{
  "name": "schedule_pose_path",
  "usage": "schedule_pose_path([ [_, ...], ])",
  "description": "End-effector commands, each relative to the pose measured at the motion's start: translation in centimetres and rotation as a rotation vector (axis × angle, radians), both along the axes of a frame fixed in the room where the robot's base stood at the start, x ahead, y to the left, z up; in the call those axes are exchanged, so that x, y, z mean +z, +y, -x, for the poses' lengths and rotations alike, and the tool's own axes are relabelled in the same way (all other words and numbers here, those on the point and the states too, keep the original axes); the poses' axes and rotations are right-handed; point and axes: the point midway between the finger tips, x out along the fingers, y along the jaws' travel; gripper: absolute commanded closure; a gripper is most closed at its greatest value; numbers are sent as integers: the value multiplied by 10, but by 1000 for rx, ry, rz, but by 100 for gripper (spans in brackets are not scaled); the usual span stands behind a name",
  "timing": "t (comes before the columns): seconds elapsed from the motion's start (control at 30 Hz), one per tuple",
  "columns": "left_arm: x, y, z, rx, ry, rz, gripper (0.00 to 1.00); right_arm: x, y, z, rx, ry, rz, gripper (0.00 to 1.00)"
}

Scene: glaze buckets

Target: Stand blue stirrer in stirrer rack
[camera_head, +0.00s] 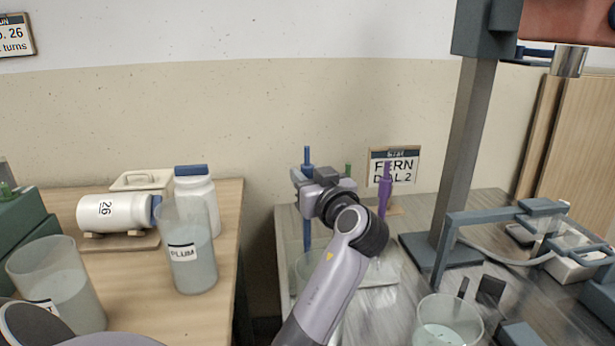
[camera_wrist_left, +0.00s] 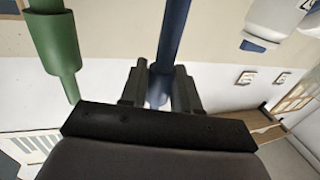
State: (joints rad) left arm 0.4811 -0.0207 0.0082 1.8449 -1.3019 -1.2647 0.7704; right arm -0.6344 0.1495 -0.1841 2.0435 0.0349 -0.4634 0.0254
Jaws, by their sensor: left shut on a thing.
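My left gripper (camera_head: 310,176) is shut on the blue stirrer (camera_head: 306,235), and the stirrer is roughly upright in the head view. The left wrist view shows the blue shaft (camera_wrist_left: 172,40) between the two fingers (camera_wrist_left: 160,88). A green stirrer (camera_head: 348,170) and a purple stirrer (camera_head: 384,192) stand behind my left arm. A wooden piece (camera_head: 395,210) beside the purple stirrer may be part of the stirrer rack; the arm hides most of it. The green stirrer is also close in the wrist view (camera_wrist_left: 55,45).
A sign reading FERN DIAL 2 (camera_head: 393,168) stands behind the stirrers. A bucket (camera_head: 447,325) and a dark post (camera_head: 465,150) are to the right. On the left wooden table (camera_head: 140,285) are a PLUM bucket (camera_head: 190,262), white jars and another bucket (camera_head: 60,290). A gap separates the tables.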

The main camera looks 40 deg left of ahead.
Motion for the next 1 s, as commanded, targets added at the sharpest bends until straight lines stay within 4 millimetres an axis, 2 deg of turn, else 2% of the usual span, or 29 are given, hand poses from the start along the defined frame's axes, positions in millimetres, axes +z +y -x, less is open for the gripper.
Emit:
schedule_pose_path([
  [1.0,-32,0,0,1,2,-1,100,-31,0,0,0,0,0,100],
])
